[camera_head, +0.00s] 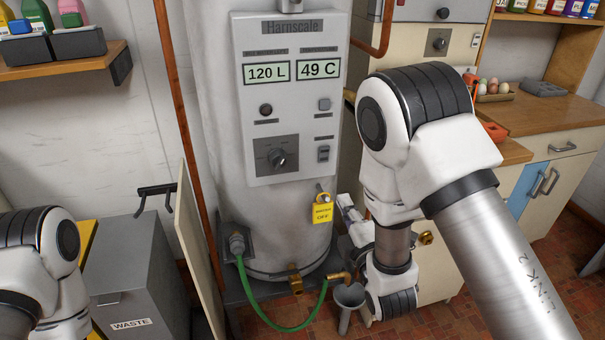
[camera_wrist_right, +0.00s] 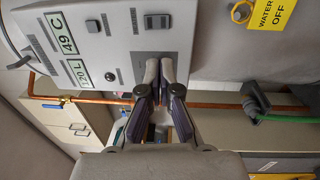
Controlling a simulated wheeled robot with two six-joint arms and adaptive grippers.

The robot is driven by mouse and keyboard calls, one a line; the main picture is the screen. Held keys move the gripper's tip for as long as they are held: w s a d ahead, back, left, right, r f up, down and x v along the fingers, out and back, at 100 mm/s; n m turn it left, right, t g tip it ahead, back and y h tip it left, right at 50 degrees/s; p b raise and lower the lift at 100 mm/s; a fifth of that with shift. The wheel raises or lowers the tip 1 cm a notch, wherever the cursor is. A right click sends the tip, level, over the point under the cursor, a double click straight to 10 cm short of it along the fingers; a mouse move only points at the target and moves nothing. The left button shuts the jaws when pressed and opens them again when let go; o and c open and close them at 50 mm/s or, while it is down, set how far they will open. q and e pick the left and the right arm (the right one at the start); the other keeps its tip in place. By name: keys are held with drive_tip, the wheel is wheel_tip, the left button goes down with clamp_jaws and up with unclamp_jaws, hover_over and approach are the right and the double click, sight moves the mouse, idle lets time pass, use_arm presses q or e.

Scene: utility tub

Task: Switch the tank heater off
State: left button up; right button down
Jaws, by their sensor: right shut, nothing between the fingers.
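The tank heater (camera_head: 265,215) is a pale upright cylinder with a grey control panel (camera_head: 290,75). Its lit displays read 120 L and 49 C. The panel carries a rocker switch (camera_head: 323,153) at lower right, a square button (camera_head: 324,103), a dark round indicator (camera_head: 265,110) and a knob (camera_head: 277,158). The rocker switch also shows in the right wrist view (camera_wrist_right: 156,22), its position too small to read. My right gripper (camera_wrist_right: 159,66) is shut and empty, in front of the panel in that view, covering the knob area. In the head view my right arm partly hides it. My left gripper is out of frame.
A green hose (camera_head: 285,328) loops beneath the tank near a funnel (camera_head: 349,296). A grey waste bin (camera_head: 130,270) stands left; a wooden counter (camera_head: 530,115) stands right.

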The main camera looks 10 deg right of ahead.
drive_tip(key=d+r, duration=0.1)
drive_tip(key=r, duration=0.1)
drive_tip(key=p, duration=0.2)
approach(325, 151)
drive_tip(key=w, duration=0.6)
drive_tip(key=shift+w+r, duration=0.15)
drive_tip(key=shift+r, duration=0.05)
drive_tip(key=shift+w, duration=0.5)
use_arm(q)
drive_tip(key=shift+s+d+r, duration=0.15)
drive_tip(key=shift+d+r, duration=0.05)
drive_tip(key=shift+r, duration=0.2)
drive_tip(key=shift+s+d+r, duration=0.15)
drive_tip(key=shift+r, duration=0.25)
use_arm(e)
drive_tip(key=shift+w, duration=0.2)
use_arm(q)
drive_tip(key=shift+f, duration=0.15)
use_arm(e)
drive_tip(key=shift+r, duration=0.1)
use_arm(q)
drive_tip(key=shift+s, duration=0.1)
